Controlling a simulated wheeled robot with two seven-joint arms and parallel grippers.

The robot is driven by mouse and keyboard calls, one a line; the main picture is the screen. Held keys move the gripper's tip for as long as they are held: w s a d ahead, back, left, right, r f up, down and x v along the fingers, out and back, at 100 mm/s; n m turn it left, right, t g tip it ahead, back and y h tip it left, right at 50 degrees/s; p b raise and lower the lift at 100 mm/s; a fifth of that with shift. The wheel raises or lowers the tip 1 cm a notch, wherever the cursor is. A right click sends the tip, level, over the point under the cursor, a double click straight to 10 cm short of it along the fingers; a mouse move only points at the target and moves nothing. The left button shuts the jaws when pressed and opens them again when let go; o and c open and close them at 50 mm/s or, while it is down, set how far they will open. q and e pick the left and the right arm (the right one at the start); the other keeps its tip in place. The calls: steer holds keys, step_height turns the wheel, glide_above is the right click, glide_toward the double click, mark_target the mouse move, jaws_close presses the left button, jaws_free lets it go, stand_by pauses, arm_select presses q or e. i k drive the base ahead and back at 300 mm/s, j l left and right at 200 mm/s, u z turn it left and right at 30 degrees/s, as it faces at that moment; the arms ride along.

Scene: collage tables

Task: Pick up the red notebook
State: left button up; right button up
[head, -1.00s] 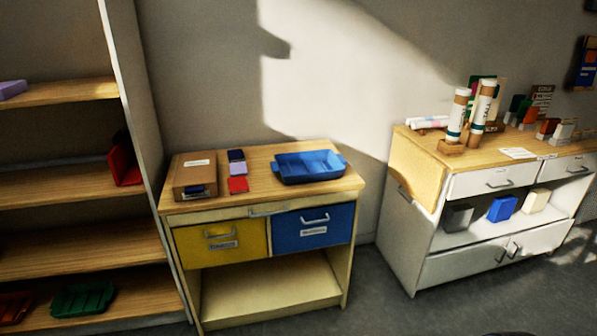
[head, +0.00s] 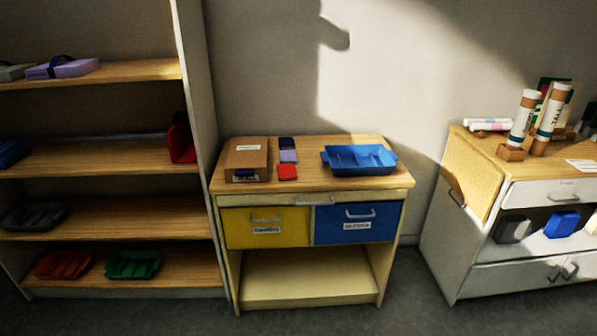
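A small flat red item (head: 287,172), which looks like the red notebook, lies on the wooden top of the small cabinet (head: 330,184). A purple one (head: 288,156) and a dark navy one (head: 287,143) lie in a row behind it. A brown cardboard box (head: 246,160) is to its left and a blue tray (head: 359,159) to its right. Neither of my grippers shows in the head view.
An open shelf unit (head: 110,157) on the left holds trays and a red upright item (head: 181,140). A white cabinet (head: 500,210) with tubes (head: 521,118) stands on the right. Grey floor (head: 400,300) is free in front of the small cabinet.

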mark_target(287, 172)
steer(key=i+u, duration=0.45)
steer(key=i, duration=1.7)
